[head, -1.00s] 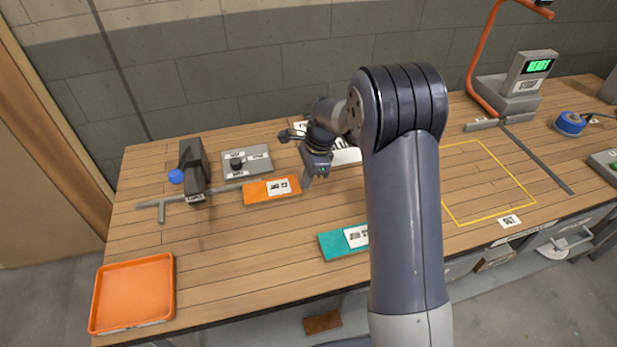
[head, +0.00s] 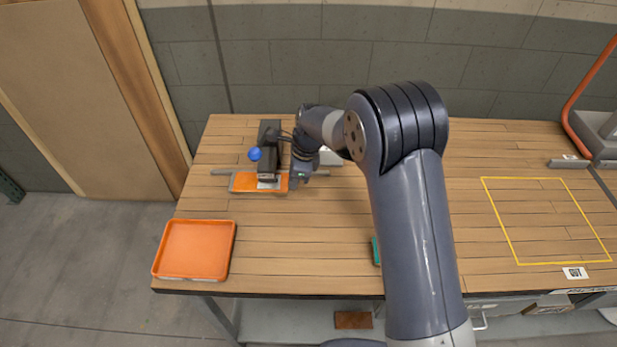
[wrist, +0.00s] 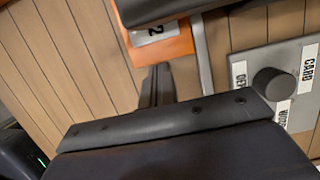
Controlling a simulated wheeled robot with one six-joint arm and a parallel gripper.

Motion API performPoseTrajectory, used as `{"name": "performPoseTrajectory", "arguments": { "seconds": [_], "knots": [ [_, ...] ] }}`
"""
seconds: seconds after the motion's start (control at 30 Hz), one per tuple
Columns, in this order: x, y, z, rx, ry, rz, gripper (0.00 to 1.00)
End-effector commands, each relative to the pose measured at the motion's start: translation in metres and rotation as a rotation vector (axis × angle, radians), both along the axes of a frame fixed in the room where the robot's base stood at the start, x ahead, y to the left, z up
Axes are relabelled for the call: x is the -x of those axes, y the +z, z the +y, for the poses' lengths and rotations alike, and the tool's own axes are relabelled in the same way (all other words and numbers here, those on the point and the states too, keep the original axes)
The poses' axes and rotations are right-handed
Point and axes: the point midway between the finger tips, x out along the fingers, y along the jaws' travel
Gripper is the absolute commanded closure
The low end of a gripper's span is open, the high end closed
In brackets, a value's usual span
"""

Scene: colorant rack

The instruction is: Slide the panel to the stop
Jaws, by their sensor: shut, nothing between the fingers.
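The orange panel (head: 245,182) with a white label lies along a grey rail (head: 222,172) at the left of the table. Its middle is beneath the dark head of a black device (head: 269,135). Its left end is at the short grey stop bar on the rail; I cannot tell whether they touch. My gripper (head: 294,184) is shut and empty, low at the panel's right end; contact is unclear. In the wrist view the panel (wrist: 178,45) shows partly under the dark device, just beyond my finger tips (wrist: 158,75).
A grey control box with a round knob (wrist: 274,84) stands beside the rail, mostly hidden by my arm in the head view. An orange tray (head: 195,250) sits at the front left. A teal panel (head: 375,251) is partly behind my arm. A yellow outline (head: 500,220) marks clear table.

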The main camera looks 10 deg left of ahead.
Motion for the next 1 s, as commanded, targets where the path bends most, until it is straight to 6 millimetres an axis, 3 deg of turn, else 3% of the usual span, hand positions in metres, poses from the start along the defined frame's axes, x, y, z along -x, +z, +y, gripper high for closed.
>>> {"name": "performPoseTrajectory", "arguments": {
  "seconds": [0.37,0.6,0.8,1.0],
  "knots": [
    [-0.001,0.0,-0.004,0.0,-0.001,0.0,1.0],
    [-0.01,0.0,-0.044,0.0,-0.003,0.001,1.0],
    [-0.013,0.047,-0.052,-0.003,0.003,-0.005,1.0],
    [-0.014,0.081,-0.061,-0.002,0.002,-0.003,1.0]
  ]
}}
